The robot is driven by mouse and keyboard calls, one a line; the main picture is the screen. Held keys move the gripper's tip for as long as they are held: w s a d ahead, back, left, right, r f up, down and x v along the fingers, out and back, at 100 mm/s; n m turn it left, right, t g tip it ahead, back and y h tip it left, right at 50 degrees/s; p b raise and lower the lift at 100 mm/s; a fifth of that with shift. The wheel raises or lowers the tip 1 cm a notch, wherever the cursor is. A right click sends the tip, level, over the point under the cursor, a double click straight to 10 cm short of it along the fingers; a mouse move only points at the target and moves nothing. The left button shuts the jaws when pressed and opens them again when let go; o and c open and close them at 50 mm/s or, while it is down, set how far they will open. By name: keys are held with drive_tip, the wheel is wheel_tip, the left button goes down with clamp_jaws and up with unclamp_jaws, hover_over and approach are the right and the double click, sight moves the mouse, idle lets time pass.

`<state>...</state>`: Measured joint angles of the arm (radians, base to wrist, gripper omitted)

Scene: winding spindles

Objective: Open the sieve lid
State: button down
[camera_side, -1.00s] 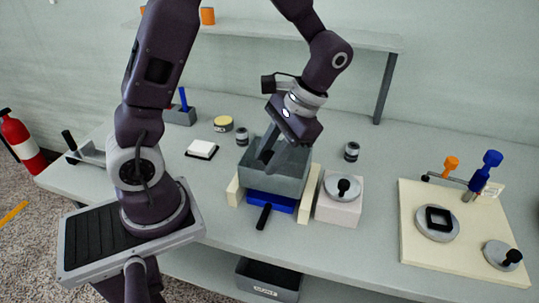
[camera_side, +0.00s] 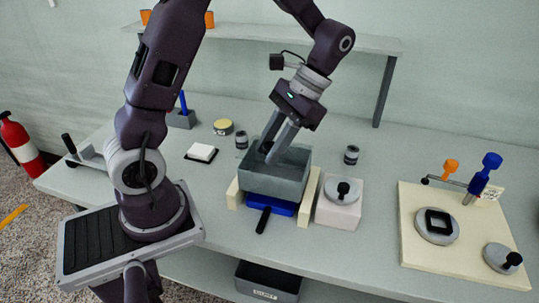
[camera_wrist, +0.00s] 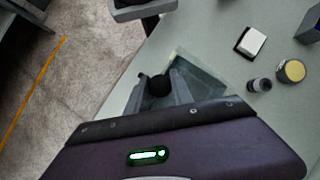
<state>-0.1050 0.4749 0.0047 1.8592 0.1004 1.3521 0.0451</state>
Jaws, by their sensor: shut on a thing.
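The sieve is a grey open-topped box (camera_side: 262,182) standing between two cream rails in the side view. A greenish see-through panel (camera_wrist: 208,78), which looks like its lid, shows in the wrist view beyond my fingers. My gripper (camera_side: 268,153) reaches down into the box's top from above. In the wrist view a dark round knob (camera_wrist: 160,85) sits between my two grey fingers, which are shut on it. The fingers hide part of the panel, so I cannot tell how far it is tilted or raised.
A blue tray (camera_side: 284,208) with a black handle (camera_side: 263,220) lies under the box. A knobbed grey disc (camera_side: 343,189) on a white block stands close on the right. A cream board (camera_side: 412,250) with fittings lies far right. A small jar (camera_side: 241,140) stands behind.

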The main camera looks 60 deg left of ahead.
drive_tip(key=w+a+r, duration=0.2)
drive_tip(key=r, duration=0.1)
drive_tip(key=w+a+r, duration=0.1)
drive_tip(key=shift+w+a+r, duration=0.1)
drive_tip(key=shift+r, duration=0.15)
drive_tip(key=w+a+r, duration=0.1)
drive_tip(key=w+a, duration=0.4)
drive_tip(key=shift+w+a+r, duration=0.15)
drive_tip(key=shift+a+r, duration=0.2)
drive_tip(key=shift+r, duration=0.05)
idle(0.9)
drive_tip(key=c, duration=1.1)
unclamp_jaws()
